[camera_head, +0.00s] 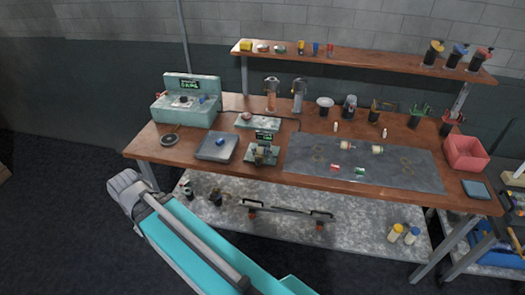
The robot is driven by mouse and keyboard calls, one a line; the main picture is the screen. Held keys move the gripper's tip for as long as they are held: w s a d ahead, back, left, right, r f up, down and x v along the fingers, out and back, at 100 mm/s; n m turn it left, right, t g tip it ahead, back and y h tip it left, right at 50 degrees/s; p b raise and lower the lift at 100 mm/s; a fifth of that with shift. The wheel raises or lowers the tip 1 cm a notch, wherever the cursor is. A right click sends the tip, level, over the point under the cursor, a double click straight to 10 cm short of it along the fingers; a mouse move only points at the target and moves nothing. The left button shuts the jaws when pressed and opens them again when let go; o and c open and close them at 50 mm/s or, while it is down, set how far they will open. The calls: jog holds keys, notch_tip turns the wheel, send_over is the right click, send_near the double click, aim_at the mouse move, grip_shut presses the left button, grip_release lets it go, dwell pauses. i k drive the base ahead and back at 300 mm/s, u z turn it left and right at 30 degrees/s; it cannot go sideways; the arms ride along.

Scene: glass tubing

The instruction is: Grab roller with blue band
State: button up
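No roller's blue band can be made out for certain at this size. Two small pale cylinders, a left one (346,147) and a right one (377,149), lie near the back of the grey mat (414,180) on the workbench. Their coloured ends are too small to read well. A small blue item (220,142) rests on a grey square plate (207,154) left of the mat; its exact shape is unclear. My teal arm crosses the lower left in front of the bench. My gripper is not in view.
A red piece (335,171) and a green piece (359,171) lie on the mat. Jars and tool cups line the bench's back under a raised shelf (345,57). A red bin (466,153) stands at the right. The mat's front is mostly clear.

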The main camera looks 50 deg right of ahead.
aim_at(260, 151)
jog(key=z, duration=0.05)
jog(key=k, duration=1.25)
jog(key=z, duration=1.4)
jog(key=i, duration=1)
jog(key=z, duration=0.05)
